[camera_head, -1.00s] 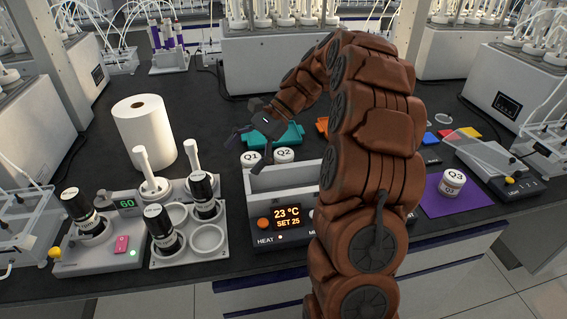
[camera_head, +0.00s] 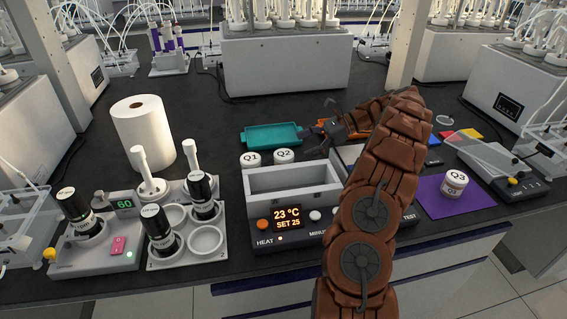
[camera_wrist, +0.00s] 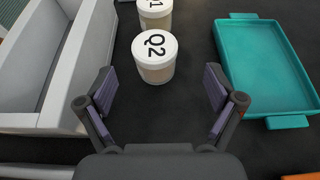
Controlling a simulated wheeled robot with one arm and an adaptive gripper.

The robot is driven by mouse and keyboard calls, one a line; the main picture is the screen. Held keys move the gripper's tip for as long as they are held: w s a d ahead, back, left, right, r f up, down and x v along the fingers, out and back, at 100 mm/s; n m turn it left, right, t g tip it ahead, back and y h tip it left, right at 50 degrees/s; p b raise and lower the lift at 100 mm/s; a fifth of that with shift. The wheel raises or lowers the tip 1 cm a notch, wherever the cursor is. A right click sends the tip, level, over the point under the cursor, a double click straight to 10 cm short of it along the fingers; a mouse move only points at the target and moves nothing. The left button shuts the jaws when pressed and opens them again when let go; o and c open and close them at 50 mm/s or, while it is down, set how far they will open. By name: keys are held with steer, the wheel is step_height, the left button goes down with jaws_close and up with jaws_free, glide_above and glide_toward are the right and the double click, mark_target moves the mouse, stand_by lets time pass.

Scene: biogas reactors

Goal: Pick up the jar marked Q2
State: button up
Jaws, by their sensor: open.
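The jar marked Q2 (camera_head: 284,155) has a white lid and stands upright behind the grey heater bath. In the wrist view the Q2 jar (camera_wrist: 154,58) stands ahead of my gripper (camera_wrist: 160,92), roughly midway between the fingers and just beyond their tips. My gripper is open and empty. In the head view my gripper (camera_head: 312,143) is to the right of the Q2 jar, apart from it, low over the bench. The Q1 jar (camera_head: 250,159) stands left of Q2, and in the wrist view the Q1 jar (camera_wrist: 155,14) is just behind it.
The heater bath (camera_head: 292,180) is close in front of the jars; its wall (camera_wrist: 40,122) fills the wrist view's left. A teal tray (camera_head: 271,135) lies behind the jars. A third jar, Q3 (camera_head: 454,183), stands on a purple mat (camera_head: 430,200) at right. A paper roll (camera_head: 143,133) stands left.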

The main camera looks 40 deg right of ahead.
mark_target(289, 153)
steer(key=shift+x, duration=1.2)
steer(key=shift+w+a+f, duration=0.1)
steer(key=shift+a+f, duration=0.15)
steer(key=shift+a, duration=0.3)
steer(key=shift+a+f, duration=0.2)
steer(key=shift+a, duration=0.35)
steer(key=shift+p+x, duration=0.3)
steer(key=shift+x, duration=1.1)
steer(key=shift+f, duration=0.1)
steer(key=c, duration=1.4)
